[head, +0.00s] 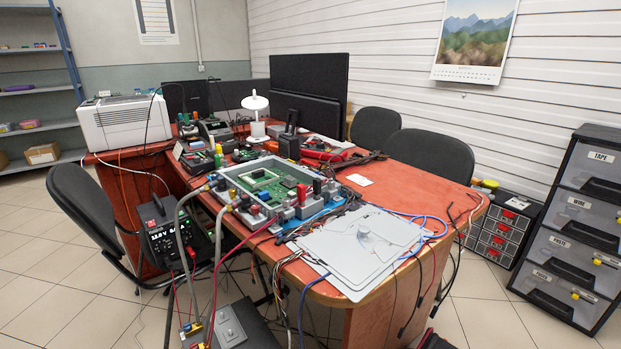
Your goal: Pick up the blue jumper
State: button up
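Several thin blue leads show in the head view, and I cannot tell which one is the blue jumper. One blue lead (301,305) hangs over the front edge of the red table (385,296), left of the pale grey plate. Another blue lead (432,217) curves across the tabletop to the right of that plate, among other wires. Some blue also shows beside the circuit board's frame, partly hidden by clutter. My gripper is not recognisable in this view, so I see nothing held.
A framed green circuit board (270,183) and the pale grey plate (358,248) crowd the table. Grey hoses (184,215) and loose wires hang over the front edge. A black power supply (165,238) stands at the left. Drawer units (575,225) stand right, with floor between.

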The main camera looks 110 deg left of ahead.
aim_at(264, 195)
jog(key=u, duration=3.2)
jog(key=i, duration=0.55)
jog(key=u, duration=0.05)
